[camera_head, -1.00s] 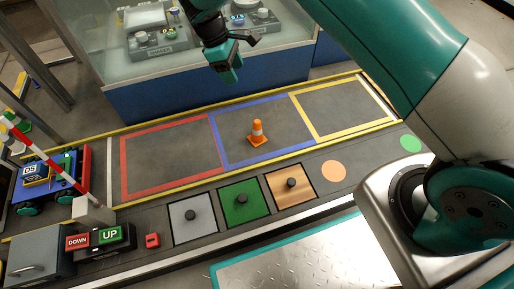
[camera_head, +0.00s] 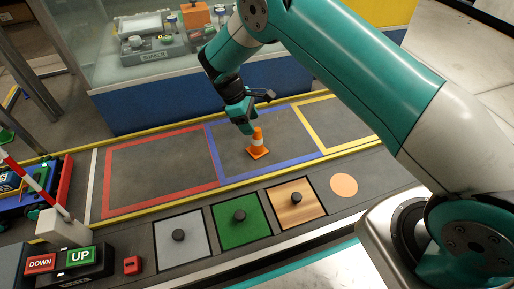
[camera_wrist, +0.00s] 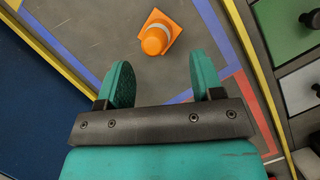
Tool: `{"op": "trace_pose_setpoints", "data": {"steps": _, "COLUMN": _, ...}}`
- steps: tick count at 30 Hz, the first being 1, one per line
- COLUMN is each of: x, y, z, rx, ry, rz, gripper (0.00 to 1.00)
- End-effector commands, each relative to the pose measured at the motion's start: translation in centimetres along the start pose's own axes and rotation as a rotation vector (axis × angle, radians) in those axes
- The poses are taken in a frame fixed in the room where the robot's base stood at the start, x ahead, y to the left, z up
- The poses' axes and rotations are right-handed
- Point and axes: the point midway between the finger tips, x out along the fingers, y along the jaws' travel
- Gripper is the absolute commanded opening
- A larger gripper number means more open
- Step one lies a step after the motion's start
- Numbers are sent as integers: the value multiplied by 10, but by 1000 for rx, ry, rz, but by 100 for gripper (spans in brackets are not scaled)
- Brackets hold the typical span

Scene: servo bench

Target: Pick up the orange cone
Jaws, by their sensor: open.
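The orange cone (camera_head: 258,146) has a white band and a square base. It stands upright inside the blue-outlined square (camera_head: 228,176) on the grey bench. My gripper (camera_head: 243,122) is above the bench, just left of and behind the cone in the head view. In the wrist view the cone (camera_wrist: 157,36) is seen from above, beyond the tips of my open gripper (camera_wrist: 163,72). Nothing is between the two teal fingers, and they do not touch the cone.
A red-outlined square (camera_head: 110,181) lies left and a yellow-outlined one (camera_head: 311,130) right, both empty. In front are grey (camera_head: 168,254), green (camera_head: 221,232) and wooden (camera_head: 307,208) panels with dark knobs. A glass-fronted cabinet with a blue base (camera_head: 160,108) stands behind.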

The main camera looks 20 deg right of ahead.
Motion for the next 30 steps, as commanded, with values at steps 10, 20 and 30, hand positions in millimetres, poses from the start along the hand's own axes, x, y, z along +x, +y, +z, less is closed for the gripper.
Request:
{"op": "trace_pose_setpoints", "data": {"steps": 10, "x": 36, "y": 8, "z": 0, "rx": 2, "ry": 0, "rz": 0, "gripper": 60}}
{"op": "trace_pose_setpoints", "data": {"steps": 20, "x": 51, "y": 8, "z": 3, "rx": 1, "ry": 1, "rz": 1, "gripper": 60}}
{"op": "trace_pose_setpoints", "data": {"steps": 30, "x": 51, "y": 7, "z": 3, "rx": 0, "ry": 0, "rz": 0, "gripper": 0}}
